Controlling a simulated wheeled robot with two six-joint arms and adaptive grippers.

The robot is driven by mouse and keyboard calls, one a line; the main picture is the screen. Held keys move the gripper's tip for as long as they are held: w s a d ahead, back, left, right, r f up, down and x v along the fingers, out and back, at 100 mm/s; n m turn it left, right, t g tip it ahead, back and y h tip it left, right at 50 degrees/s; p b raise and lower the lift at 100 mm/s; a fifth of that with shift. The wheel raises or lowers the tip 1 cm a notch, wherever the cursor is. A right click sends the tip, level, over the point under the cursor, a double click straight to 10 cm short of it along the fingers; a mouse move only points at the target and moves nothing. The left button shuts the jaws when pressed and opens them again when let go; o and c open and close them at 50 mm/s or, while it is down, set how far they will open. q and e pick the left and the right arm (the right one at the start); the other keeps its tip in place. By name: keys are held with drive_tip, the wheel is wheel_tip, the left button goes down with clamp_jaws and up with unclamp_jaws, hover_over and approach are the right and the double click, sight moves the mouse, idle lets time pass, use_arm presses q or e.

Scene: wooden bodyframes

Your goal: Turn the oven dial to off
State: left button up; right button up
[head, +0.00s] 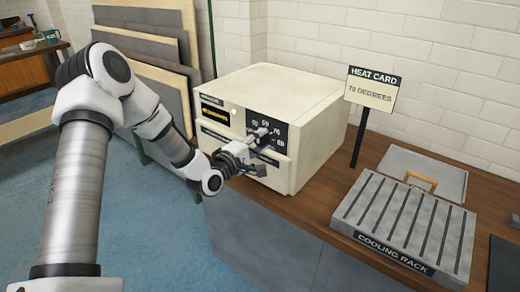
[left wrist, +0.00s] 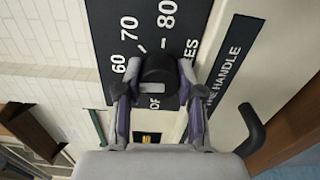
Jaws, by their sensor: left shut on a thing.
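The cream oven (head: 280,105) stands on the counter, with a dark dial panel on its front. My left gripper (head: 264,143) reaches the panel from the left and covers much of the dial. In the left wrist view, the black round dial (left wrist: 158,70) sits between the two fingers of my left gripper (left wrist: 155,82), which is shut on it. A small white mark shows on the dial's lower side, near partly hidden "OF" lettering (left wrist: 155,103). The numbers 60, 70 and 80 are printed beyond the dial. My right gripper is not in view.
A heat card sign (head: 373,90) reads "70 degrees" on a dark post beside the oven. A black handle (left wrist: 252,128) sticks out near the dial.

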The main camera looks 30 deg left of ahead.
use_arm(q)
drive_tip(key=n+b, duration=0.3)
drive_tip(key=n, duration=0.1)
drive_tip(key=shift+f+n, duration=0.15)
drive_tip(key=shift+n, duration=0.15)
drive_tip(key=n+b, duration=0.3)
drive_tip(key=n, duration=0.1)
drive_tip(key=shift+n+b, duration=0.3)
drive_tip(key=shift+b, duration=0.05)
drive_tip(key=n+b, duration=0.2)
drive_tip(key=n, duration=0.2)
drive_tip(key=shift+b, duration=0.3)
drive_tip(key=shift+n+b, duration=0.7)
drive_tip(key=shift+n, duration=1.2)
drive_tip(key=o, duration=1.1)
drive_tip(key=shift+o, duration=0.2)
